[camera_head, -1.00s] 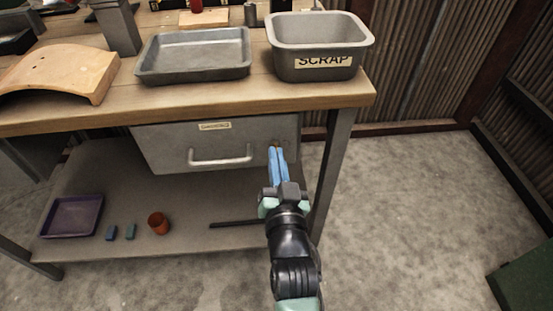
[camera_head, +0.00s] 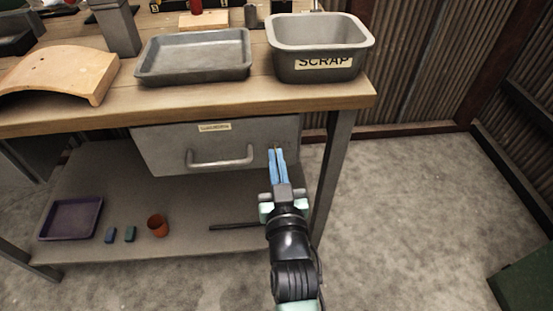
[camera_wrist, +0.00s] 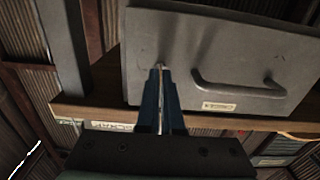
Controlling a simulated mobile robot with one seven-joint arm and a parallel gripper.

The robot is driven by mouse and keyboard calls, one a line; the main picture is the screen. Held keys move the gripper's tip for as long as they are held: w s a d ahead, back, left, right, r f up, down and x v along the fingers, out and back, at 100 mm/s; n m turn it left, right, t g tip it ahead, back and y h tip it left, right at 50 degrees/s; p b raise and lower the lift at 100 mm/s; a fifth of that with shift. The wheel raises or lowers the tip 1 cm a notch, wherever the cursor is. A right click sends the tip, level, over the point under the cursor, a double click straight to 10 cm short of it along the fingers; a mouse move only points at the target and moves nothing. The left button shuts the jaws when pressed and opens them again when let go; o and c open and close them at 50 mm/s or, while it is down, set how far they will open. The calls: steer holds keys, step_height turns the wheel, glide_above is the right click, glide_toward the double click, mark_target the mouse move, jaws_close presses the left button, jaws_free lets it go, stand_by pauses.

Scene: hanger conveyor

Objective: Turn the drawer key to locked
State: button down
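The grey drawer (camera_head: 165,150) hangs under the bench top and looks closed. A small brass-coloured key (camera_head: 276,147) is at the right of its front; it also shows near the fingertips in the wrist view (camera_wrist: 160,65), where the drawer appears upside down. The key is tiny and partly hidden, so its angle is unclear. My gripper (camera_head: 277,152) has blue fingers pointing at the key, with their tips right at it. A narrow gap shows between the fingers in the wrist view (camera_wrist: 160,75). They look slightly apart, and a firm hold is not visible.
The drawer handle (camera_head: 220,162) is left of my fingers. The bench leg (camera_head: 332,170) stands close on the right. A scrap bin (camera_head: 318,75) and grey tray (camera_head: 195,70) stand on top. The lower shelf (camera_head: 185,195) holds a purple tray (camera_head: 71,217) and an orange cup (camera_head: 157,226).

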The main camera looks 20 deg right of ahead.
steer(key=c, duration=1.1)
jaws_free()
steer(key=p+v, duration=0.2)
steer(key=v, duration=1.1)
steer(key=shift+r, duration=0.1)
